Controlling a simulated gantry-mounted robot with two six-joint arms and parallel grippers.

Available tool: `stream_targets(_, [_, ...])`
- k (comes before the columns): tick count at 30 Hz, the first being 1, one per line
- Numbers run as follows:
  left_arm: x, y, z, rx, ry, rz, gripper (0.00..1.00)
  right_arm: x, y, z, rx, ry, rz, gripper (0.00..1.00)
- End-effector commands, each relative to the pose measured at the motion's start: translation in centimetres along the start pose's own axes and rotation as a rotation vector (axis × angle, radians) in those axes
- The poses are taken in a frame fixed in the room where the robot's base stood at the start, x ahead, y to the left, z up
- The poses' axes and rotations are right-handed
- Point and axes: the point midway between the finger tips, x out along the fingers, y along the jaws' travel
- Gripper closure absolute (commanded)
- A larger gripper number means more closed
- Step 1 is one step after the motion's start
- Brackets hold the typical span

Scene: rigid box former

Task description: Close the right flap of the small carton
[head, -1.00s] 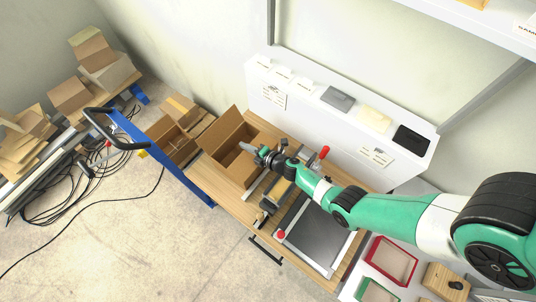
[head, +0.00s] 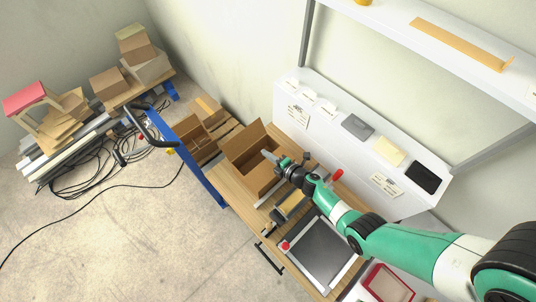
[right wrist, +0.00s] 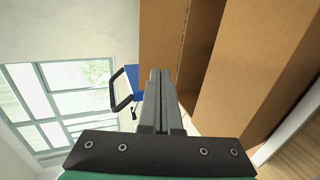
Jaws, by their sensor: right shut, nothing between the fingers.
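The small brown carton (head: 256,176) stands open on the wooden worktop, with a cardboard panel standing up at its back. My right gripper (head: 266,155) is shut and empty, its tip over the carton's opening near the right side. In the right wrist view the closed fingers (right wrist: 158,85) point up the picture beside large brown cardboard panels (right wrist: 250,60), with a narrow gap between two panels. I cannot tell whether the fingers touch the cardboard. My gripper and arm hide the carton's right edge, so I cannot make out the right flap clearly. My left gripper is not in view.
A white panel (head: 340,150) with several pads stands behind. A blue-framed trolley (head: 206,182) with cartons is left. Open floor (head: 120,230) lies at lower left.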

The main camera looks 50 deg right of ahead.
Motion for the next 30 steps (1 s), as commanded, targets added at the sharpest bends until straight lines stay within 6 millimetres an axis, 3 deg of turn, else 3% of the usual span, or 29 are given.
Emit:
stream_targets(1, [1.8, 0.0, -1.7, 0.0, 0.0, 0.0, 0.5, -0.9, 2.4, 0.0, -0.002, 0.0, 0.0, 1.0])
stream_targets(9, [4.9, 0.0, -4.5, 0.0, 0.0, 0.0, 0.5, -2.6, 6.7, 0.0, -0.003, 0.0, 0.0, 1.0])
stream_targets(27, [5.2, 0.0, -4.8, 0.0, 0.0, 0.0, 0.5, -2.8, 7.3, -0.3, -0.003, 0.006, -0.001, 1.0])
stream_targets(30, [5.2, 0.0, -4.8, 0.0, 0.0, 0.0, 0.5, -1.8, 9.2, -1.8, -0.022, 0.038, 0.026, 1.0])
